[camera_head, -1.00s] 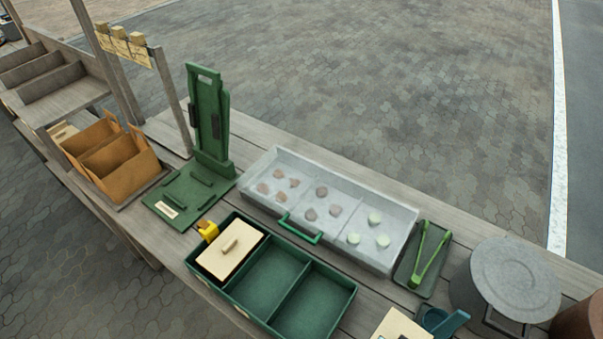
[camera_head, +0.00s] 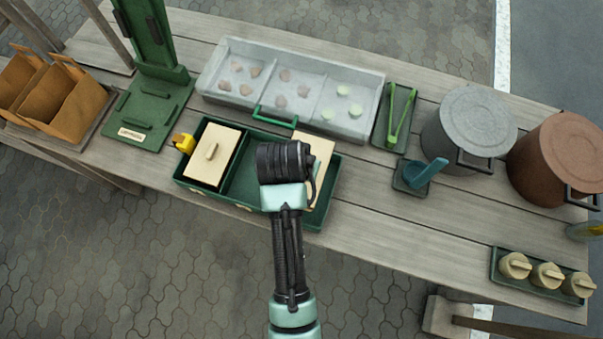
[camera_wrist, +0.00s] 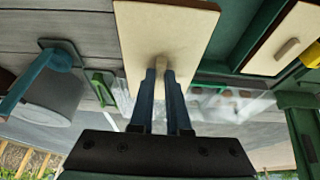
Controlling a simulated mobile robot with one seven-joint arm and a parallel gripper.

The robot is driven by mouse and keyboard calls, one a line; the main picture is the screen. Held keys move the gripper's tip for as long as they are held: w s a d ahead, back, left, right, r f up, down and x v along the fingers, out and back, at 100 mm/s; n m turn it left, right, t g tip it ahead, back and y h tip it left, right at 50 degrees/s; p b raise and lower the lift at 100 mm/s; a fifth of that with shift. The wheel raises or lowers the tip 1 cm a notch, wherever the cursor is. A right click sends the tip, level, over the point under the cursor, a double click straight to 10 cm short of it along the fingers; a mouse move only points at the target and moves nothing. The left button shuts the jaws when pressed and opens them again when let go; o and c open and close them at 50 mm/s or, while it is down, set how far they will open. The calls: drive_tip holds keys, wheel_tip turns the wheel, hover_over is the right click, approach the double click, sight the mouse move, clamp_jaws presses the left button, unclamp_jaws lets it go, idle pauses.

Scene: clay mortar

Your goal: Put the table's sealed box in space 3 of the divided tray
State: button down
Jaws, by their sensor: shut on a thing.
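The sealed box (camera_head: 322,152), cream-lidded with a dark edge, is over the right-hand compartment of the green divided tray (camera_head: 338,180). It covers part of the tray's back rim, so it appears to be above the tray. My gripper (camera_wrist: 162,76) is shut on the handle of this box, whose lid (camera_wrist: 190,28) fills the upper middle of the wrist view. In the head view my wrist hides the fingers and part of the box. A similar cream-lidded box (camera_head: 207,168) sits in the tray's left compartment. The middle compartment (camera_head: 248,180) looks empty.
A yellow clip (camera_head: 184,143) is at the tray's left end. Behind the tray is a clear partitioned bin (camera_head: 230,105) with a green handle. Green tongs (camera_head: 398,118), a blue scoop (camera_head: 425,172) and a grey lidded pot (camera_head: 470,125) stand to the right.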

wheel_tip(320, 180, down, 9)
drive_tip(key=shift+r, duration=0.2)
drive_tip(key=shift+s, duration=0.1)
drive_tip(key=shift+f, duration=0.2)
drive_tip(key=c, duration=0.9)
unclamp_jaws()
drive_tip(key=shift+r, duration=0.1)
